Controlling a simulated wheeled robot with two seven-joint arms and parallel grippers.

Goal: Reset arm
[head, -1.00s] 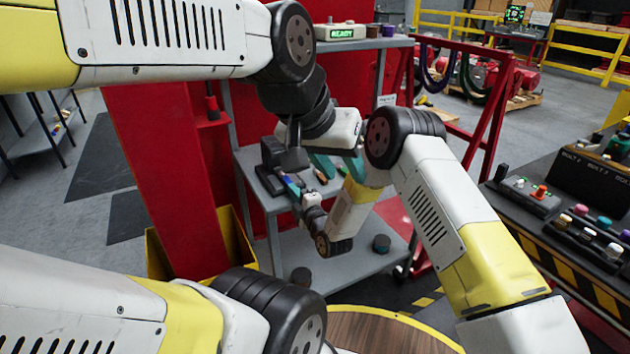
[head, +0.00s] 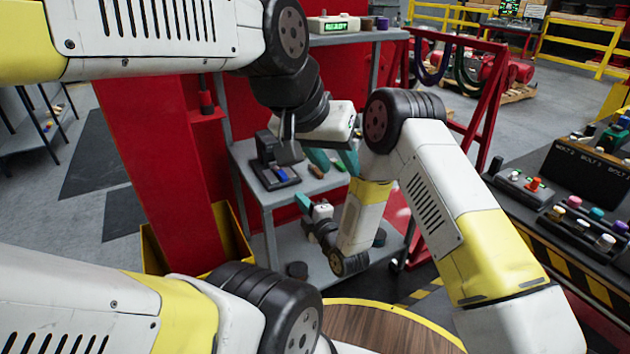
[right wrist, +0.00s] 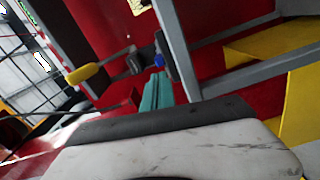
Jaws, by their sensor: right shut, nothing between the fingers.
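My right gripper (head: 302,201) is shut and empty, low in front of the grey shelf's (head: 245,152) edge. Its teal fingers also show pressed together in the right wrist view (right wrist: 156,92). My left gripper (head: 334,161) is over the shelf with its two teal fingers apart and nothing visible between them. A black stand (head: 268,150) with a small blue piece (head: 282,175) sits on the shelf, left of my left gripper. My right gripper is below the stand and apart from it. A blue piece also shows beyond the right fingertips in the right wrist view (right wrist: 159,45).
A box with a lit green display (head: 335,25) stands on the upper shelf. A red panel (head: 150,160) and yellow bin (head: 230,240) stand left. A red frame (head: 485,100) and a console with coloured knobs (head: 585,220) are at right. A round wooden top (head: 380,330) is in front.

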